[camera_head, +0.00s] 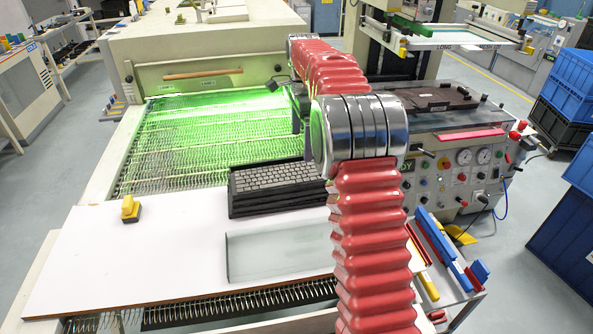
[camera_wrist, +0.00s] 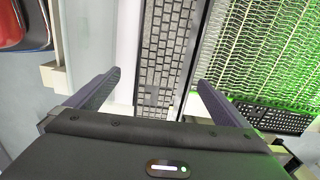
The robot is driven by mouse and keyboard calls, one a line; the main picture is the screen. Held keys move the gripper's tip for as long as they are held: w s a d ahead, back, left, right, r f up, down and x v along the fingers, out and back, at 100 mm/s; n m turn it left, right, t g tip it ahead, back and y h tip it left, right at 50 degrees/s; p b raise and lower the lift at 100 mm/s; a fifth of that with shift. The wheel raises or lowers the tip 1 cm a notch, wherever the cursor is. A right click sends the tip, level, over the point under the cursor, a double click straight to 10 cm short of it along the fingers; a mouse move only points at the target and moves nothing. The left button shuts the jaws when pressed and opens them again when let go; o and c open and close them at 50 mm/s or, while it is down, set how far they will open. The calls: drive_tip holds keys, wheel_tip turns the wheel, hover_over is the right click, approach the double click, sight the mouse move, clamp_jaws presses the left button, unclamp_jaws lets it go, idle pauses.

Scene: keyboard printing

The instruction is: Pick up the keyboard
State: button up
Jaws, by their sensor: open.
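A keyboard (camera_head: 277,177) with grey keys lies on top of a dark stack at the meeting of the mesh conveyor and the white board. Its right end is hidden behind my red arm in the head view. In the wrist view the keyboard (camera_wrist: 165,50) runs lengthwise up the middle. My gripper (camera_wrist: 157,90) is open, with one dark finger on each side of the keyboard and visible gaps to both. It holds nothing. My arm hides most of the gripper in the head view.
The mesh conveyor (camera_head: 180,140), lit green, leads into a beige machine (camera_head: 200,50). A white board (camera_head: 120,260) lies in front, with a yellow object (camera_head: 130,208) on it and a grey translucent plate (camera_head: 280,252). A control panel (camera_head: 465,170) stands at the right.

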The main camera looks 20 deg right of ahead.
hover_over(300, 171)
drive_tip(key=f, duration=0.6)
drive_tip(key=shift+s+d+f, duration=0.1)
drive_tip(key=shift+s+f, duration=0.05)
drive_tip(key=shift+s, duration=0.1)
drive_tip(key=shift+w+f, duration=0.2)
drive_tip(key=shift+f, duration=2.35)
drive_tip(key=shift+c, duration=0.4)
drive_tip(key=c, duration=1.4)
